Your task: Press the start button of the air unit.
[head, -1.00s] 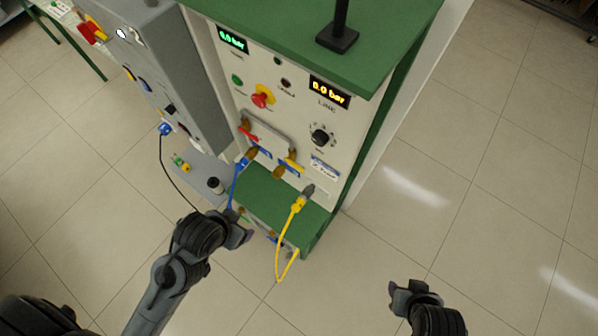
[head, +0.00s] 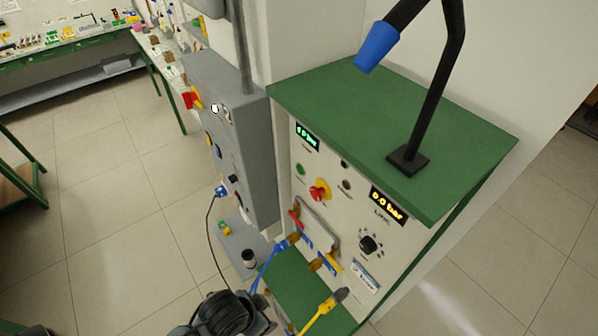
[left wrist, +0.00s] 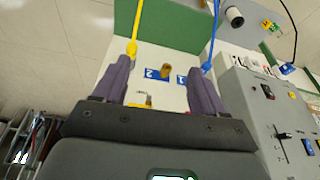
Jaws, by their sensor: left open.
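The air unit is a white-fronted cabinet with a green top (head: 330,95) in the head view. A small green button (head: 300,169) sits on its panel, left of a red mushroom knob on yellow (head: 319,190). My left arm shows at the bottom edge of the head view, its fingertips out of sight there. In the left wrist view my left gripper (left wrist: 160,78) is open and empty. Its fingers point towards the lower panel, with a brass fitting (left wrist: 165,71) and blue labels 1 and 2 between them. The green button is not recognisable in that view. My right gripper is out of view.
A yellow hose (head: 318,314) and a blue hose (head: 266,262) plug into the lower panel. A grey control box (head: 238,130) stands close at left. A black lamp arm (head: 430,105) rises from the green top. Floor at left is clear.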

